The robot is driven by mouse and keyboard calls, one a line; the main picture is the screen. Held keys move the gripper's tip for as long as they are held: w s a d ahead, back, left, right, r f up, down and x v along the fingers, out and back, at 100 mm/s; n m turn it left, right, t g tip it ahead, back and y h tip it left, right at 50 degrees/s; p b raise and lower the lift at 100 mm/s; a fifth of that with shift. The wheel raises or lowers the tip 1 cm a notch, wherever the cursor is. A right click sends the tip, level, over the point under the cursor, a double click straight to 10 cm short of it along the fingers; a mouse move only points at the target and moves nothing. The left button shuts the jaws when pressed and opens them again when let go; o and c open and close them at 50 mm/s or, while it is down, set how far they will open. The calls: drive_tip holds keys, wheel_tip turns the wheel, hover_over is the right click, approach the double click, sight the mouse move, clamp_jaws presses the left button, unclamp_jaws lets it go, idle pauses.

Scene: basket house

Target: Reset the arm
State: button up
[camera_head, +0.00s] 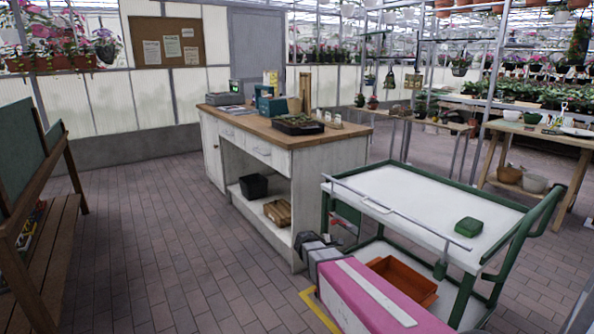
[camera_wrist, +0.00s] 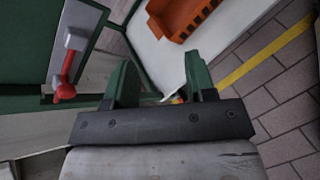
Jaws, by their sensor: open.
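My gripper (camera_wrist: 160,66) shows in the wrist view with its two green fingers spread apart. No held object shows between them. Small white and orange bits show low between the fingers, too small to identify. In the wrist view, a white surface and an orange tray (camera_wrist: 180,18) lie beyond the fingertips. In the head view I cannot make out the fingers clearly.
A white counter (camera_head: 285,200) stands behind. A wooden bench (camera_head: 50,255) is at left. The brick floor (camera_head: 150,245) between is clear.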

drive_tip(key=s+d+f+m+g+y, duration=0.1)
drive_tip(key=s+m+g+y, duration=0.4)
drive_tip(key=s+m+y, duration=0.6)
drive_tip(key=shift+s+d+m+y, duration=0.3)
drive_tip(key=shift+s+m, duration=2)
drive_tip(key=shift+s, duration=1.3)
